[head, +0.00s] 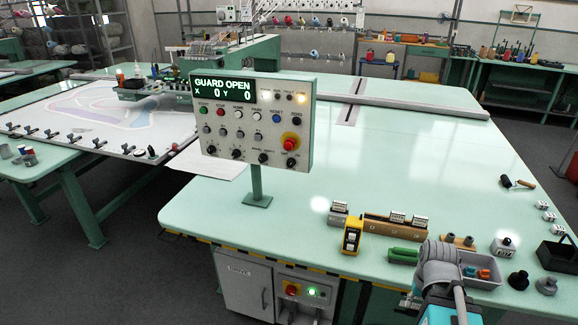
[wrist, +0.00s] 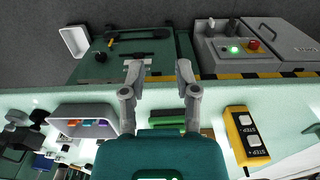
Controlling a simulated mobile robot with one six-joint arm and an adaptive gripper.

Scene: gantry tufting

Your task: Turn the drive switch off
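Beneath the table's front edge is a cabinet panel (head: 304,296) with a red knob on yellow, a lit green lamp and dark handles. It also shows upside down in the wrist view (wrist: 225,60), with a red knob (wrist: 253,44), a green lamp (wrist: 234,49) and a small dark-tipped lever (wrist: 210,23). The control pendant (head: 254,118) reads "GUARD OPEN" and has buttons and black rotary knobs. I cannot read which control is the drive switch. My gripper (wrist: 159,68) is open and empty, left of the cabinet panel in the wrist view.
A yellow two-button step box (head: 352,236) stands near the green table's (head: 400,150) front edge. A grey bin (head: 482,268), a green block (head: 404,256) and a black basket (head: 556,257) are to the right. The table's middle is clear.

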